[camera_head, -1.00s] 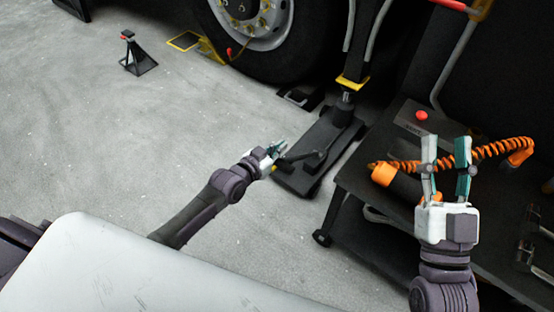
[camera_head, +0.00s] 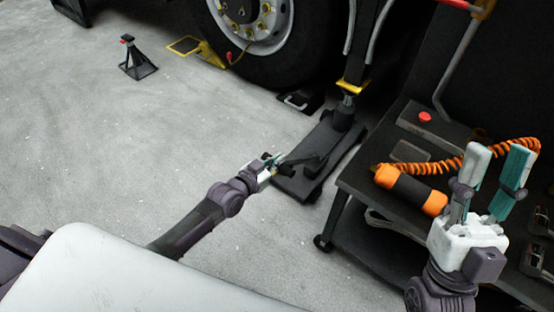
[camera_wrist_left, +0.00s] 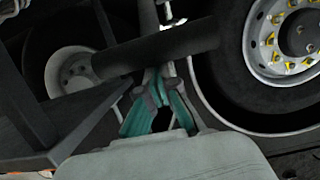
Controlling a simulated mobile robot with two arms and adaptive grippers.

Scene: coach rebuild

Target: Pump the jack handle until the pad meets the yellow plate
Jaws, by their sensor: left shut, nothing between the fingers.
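The black jack (camera_head: 338,152) lies on the floor below the truck's side. Its short dark handle (camera_head: 303,161) sticks out to the left, low over the base. The ram with its pad (camera_head: 346,103) stands just under the yellow plate (camera_head: 353,87); I cannot tell whether they touch. My left gripper (camera_head: 275,160) is shut and empty at the handle's left end. In the left wrist view the fingers (camera_wrist_left: 160,98) come together near a dark bar (camera_wrist_left: 160,48); contact is unclear. My right gripper (camera_head: 498,150) is open and empty above the black cart.
The black cart (camera_head: 352,185) stands right of the jack, bearing an orange-black cylinder (camera_head: 411,190), a coiled orange hose (camera_head: 470,158) and a red button (camera_head: 425,117). A truck wheel (camera_head: 262,25), yellow chock (camera_head: 210,52) and jack stand (camera_head: 138,59) are behind. The left floor is clear.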

